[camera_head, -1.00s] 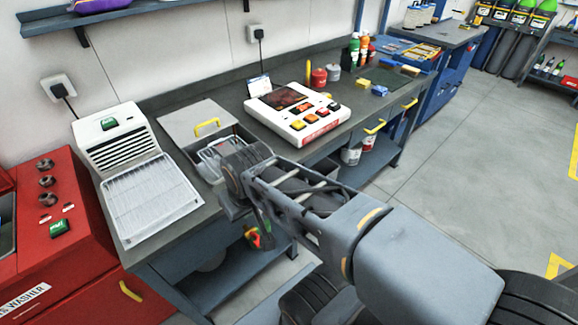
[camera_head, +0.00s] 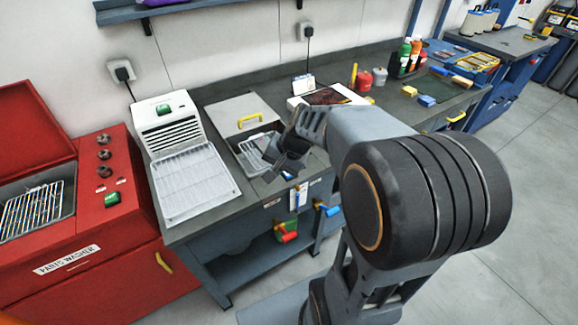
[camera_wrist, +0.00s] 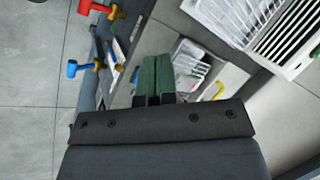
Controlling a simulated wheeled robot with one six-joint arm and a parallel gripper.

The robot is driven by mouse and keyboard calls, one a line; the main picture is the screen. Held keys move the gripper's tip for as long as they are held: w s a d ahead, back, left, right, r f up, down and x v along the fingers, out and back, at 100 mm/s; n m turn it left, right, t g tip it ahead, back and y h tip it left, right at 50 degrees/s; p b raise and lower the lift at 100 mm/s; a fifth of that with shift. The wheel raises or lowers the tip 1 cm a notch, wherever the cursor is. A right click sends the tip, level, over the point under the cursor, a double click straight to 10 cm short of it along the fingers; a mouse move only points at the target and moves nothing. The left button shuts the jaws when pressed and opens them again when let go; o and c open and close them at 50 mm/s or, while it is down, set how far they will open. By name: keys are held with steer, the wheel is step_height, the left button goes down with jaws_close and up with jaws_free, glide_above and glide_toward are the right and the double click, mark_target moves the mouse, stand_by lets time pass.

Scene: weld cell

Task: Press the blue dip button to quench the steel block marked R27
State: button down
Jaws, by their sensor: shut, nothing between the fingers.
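A sunken tank in the bench top holds a wire basket (camera_head: 258,148), with a flat grey lid (camera_head: 232,108) behind it; the basket also shows in the wrist view (camera_wrist: 188,66). My gripper (camera_head: 270,174) is shut and empty, over the bench's front edge in front of the basket. In the wrist view its two dark green fingers (camera_wrist: 154,62) lie side by side, left of the basket. A small blue spot (camera_head: 287,176) shows close to my gripper; I cannot tell whether it is the dip button. I cannot make out a block marked R27.
Blue (camera_head: 328,211) and red (camera_head: 288,237) handled fittings stick out from the bench front. A white vented unit with a tray (camera_head: 190,178) stands left of the tank. The red parts washer (camera_head: 105,225) is farther left.

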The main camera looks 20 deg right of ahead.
steer(key=w+d+f+m+t+y+p, duration=0.2)
steer(key=w+d+f+m+t+p, duration=0.1)
steer(key=w+d+m, duration=0.6)
steer(key=shift+w+d+f+y, duration=0.15)
steer(key=shift+w+f+y, duration=0.15)
steer(key=shift+w, duration=0.55)
steer(key=shift+f, duration=0.1)
step_height(320, 180, down, 8)
steer(key=b, duration=0.5)
steer(key=shift+b, duration=0.35)
steer(key=shift+f+b, duration=0.25)
steer(key=shift+b, duration=0.15)
steer(key=shift+f, duration=0.15)
stand_by(0.5)
steer(key=shift+f+b, duration=0.3)
steer(key=shift+b, duration=0.25)
